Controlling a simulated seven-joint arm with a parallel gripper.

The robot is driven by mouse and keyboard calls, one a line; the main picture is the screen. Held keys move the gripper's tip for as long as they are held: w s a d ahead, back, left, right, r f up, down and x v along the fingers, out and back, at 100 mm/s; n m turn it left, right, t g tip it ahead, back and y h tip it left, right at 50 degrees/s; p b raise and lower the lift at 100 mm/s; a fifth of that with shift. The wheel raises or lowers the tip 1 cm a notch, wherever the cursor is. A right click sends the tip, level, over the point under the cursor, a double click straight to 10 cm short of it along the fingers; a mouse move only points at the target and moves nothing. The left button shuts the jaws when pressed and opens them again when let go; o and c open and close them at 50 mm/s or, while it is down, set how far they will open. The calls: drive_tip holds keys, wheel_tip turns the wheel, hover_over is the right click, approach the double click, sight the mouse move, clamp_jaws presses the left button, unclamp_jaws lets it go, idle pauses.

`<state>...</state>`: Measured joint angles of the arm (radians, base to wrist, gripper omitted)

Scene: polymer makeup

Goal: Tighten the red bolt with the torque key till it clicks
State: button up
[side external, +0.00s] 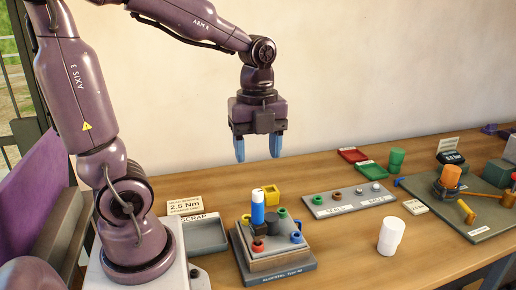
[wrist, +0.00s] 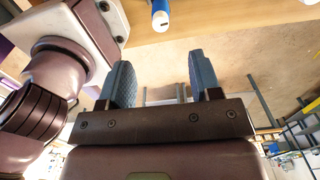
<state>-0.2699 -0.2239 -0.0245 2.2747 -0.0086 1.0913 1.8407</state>
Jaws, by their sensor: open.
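My gripper (side external: 258,153) hangs open and empty in the side view, its two blue fingers pointing down, well above the table. The open fingers also show in the wrist view (wrist: 158,72). Below it a grey stepped block (side external: 275,262) carries several coloured bolts. The red bolt (side external: 258,245) sits at its front left. An upright blue and white tool (side external: 258,208) stands at the block's middle, by a black piece; its end shows at the top of the wrist view (wrist: 160,16). I cannot tell whether this tool or the orange-topped one (side external: 450,177) at right is the torque key.
A grey scrap tray (side external: 205,247) and a 2.5 Nm sign (side external: 185,206) stand left of the block. A grey strip with small parts (side external: 345,208), a white cup (side external: 391,236), red (side external: 353,155) and green (side external: 371,167) trays, and a green cup (side external: 396,160) stand right.

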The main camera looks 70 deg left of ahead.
sight(258, 200)
drive_tip(key=shift+f+m, duration=0.3)
drive_tip(key=shift+f, duration=0.1)
wheel_tip(258, 200, down, 12)
drive_tip(key=shift+f, duration=0.1)
clamp_jaws()
drive_tip(key=shift+m, duration=0.9)
drive_tip(key=shift+m, duration=0.9)
